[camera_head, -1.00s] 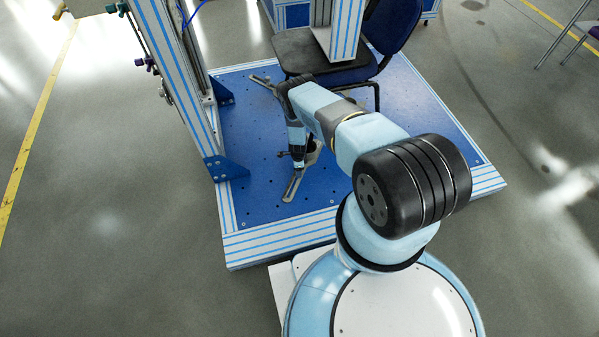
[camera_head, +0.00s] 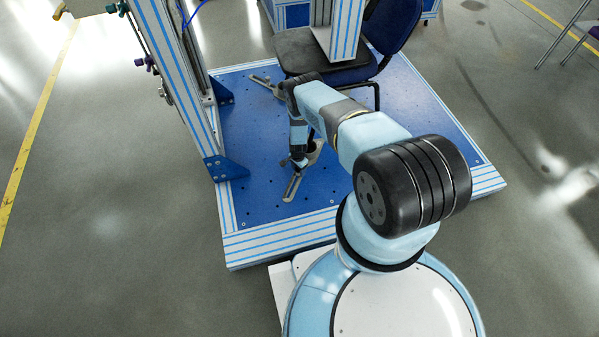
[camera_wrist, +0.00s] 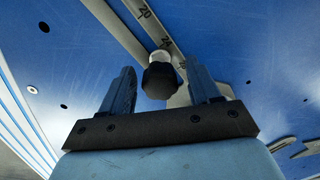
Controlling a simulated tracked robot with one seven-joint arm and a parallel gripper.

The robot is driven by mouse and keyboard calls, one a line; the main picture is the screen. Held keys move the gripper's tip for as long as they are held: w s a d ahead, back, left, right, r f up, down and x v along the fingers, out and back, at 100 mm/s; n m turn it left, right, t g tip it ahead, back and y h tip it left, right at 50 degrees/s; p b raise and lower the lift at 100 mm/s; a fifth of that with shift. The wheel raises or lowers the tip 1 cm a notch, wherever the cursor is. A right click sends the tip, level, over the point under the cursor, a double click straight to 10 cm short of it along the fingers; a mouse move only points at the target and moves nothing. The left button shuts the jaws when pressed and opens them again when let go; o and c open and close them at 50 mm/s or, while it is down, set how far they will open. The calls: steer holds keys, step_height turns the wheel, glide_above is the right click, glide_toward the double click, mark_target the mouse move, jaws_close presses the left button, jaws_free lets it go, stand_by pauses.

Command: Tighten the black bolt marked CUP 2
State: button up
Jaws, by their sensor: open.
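A black bolt (camera_wrist: 160,80) with a knob-like head and a pale metal collar shows in the wrist view, by a grey metal bar (camera_wrist: 133,22) with printed numbers. No CUP 2 marking is readable. My gripper (camera_wrist: 165,88) is open, with one finger to each side of the black bolt head and a gap visible at both sides. In the head view my gripper (camera_head: 299,163) points down beside the grey bar (camera_head: 293,186) on the blue plate; the bolt is too small or hidden to make out there.
The blue base plate (camera_head: 420,150) has small holes and a striped frame. A striped upright (camera_head: 185,85) with a blue bracket (camera_head: 226,168) stands left of my arm. A dark chair (camera_head: 390,30) stands behind, with another striped column (camera_head: 346,30) over its seat.

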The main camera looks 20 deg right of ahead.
steer(key=shift+n, duration=0.3)
steer(key=n, duration=0.4)
stand_by(0.3)
steer(key=n, duration=0.4)
steer(key=shift+c, duration=0.4)
